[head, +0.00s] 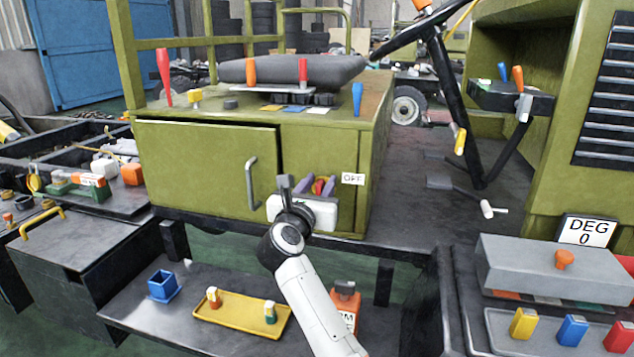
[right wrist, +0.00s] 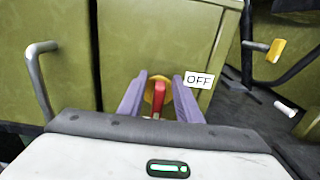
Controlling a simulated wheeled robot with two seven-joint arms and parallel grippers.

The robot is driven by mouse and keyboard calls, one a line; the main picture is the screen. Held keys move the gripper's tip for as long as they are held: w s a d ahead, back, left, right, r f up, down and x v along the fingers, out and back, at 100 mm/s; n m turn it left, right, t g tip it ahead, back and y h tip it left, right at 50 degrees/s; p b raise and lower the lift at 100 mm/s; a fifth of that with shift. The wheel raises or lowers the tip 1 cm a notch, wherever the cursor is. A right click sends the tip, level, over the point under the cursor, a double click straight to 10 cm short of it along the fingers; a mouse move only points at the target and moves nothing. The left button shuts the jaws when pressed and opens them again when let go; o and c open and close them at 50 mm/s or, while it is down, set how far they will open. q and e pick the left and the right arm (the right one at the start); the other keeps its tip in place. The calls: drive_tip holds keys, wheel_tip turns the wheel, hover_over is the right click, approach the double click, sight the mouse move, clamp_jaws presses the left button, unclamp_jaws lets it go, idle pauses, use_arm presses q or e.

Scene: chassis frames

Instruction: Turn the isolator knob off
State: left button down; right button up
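The isolator knob (head: 319,187) has a red handle on a yellow round base, on the front of the green seat box. In the right wrist view the red handle (right wrist: 158,99) stands about upright in the picture. A white OFF label (head: 353,179) is to its right; it also shows in the right wrist view (right wrist: 199,80). My right gripper (head: 316,186) is in front of the knob with its purple fingers (right wrist: 159,90) on either side of the handle. Gaps show between handle and fingers. The handle's lower end is hidden by my gripper body. My left gripper is not in view.
A door handle (head: 252,183) projects from the green panel left of my right gripper. The seat box top (head: 215,115) carries several coloured levers. Below, a shelf holds a yellow tray (head: 240,314) and a blue bin (head: 163,285). A steering column and pedals stand at right.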

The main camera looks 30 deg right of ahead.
clamp_jaws()
